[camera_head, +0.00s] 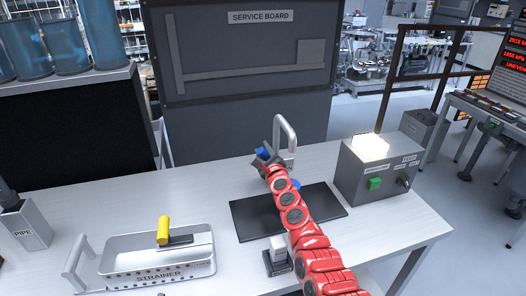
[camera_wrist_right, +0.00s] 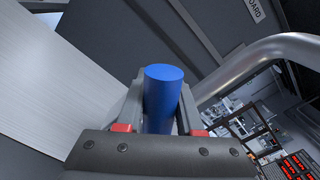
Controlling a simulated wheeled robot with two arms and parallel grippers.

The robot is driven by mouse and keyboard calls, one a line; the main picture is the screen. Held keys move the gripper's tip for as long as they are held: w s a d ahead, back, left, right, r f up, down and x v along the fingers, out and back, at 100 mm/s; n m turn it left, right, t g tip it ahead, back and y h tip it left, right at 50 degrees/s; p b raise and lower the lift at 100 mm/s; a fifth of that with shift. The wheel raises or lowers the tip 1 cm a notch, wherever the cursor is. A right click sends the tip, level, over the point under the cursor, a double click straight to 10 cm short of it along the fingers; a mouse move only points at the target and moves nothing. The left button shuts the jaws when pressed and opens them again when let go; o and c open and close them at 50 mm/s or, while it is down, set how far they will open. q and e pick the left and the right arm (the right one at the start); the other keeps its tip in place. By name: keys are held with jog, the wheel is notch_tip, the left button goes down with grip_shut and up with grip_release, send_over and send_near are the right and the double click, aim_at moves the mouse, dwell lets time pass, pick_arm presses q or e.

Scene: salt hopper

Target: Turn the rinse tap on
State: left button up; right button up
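The rinse tap (camera_head: 285,128) is a curved grey metal spout at the back edge of the table. Its pipe (camera_wrist_right: 275,48) also crosses the upper right of the right wrist view. A blue cylindrical handle (camera_wrist_right: 163,95) stands between the fingers of my right gripper (camera_wrist_right: 163,110), which appear to touch it on both sides. In the head view my right gripper (camera_head: 266,158) is just left of the spout, with a bit of blue showing at its tip. The lower part of the handle is hidden by the gripper. My left gripper is not in view.
A dark mat (camera_head: 250,218) lies under my right arm. A grey control box (camera_head: 375,170) with a lit top and green button stands to the right. A strainer tray (camera_head: 120,268) with a yellow-handled tool (camera_head: 164,230) is at the front left. The service board (camera_head: 250,55) rises behind.

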grip_shut()
dwell(1.0)
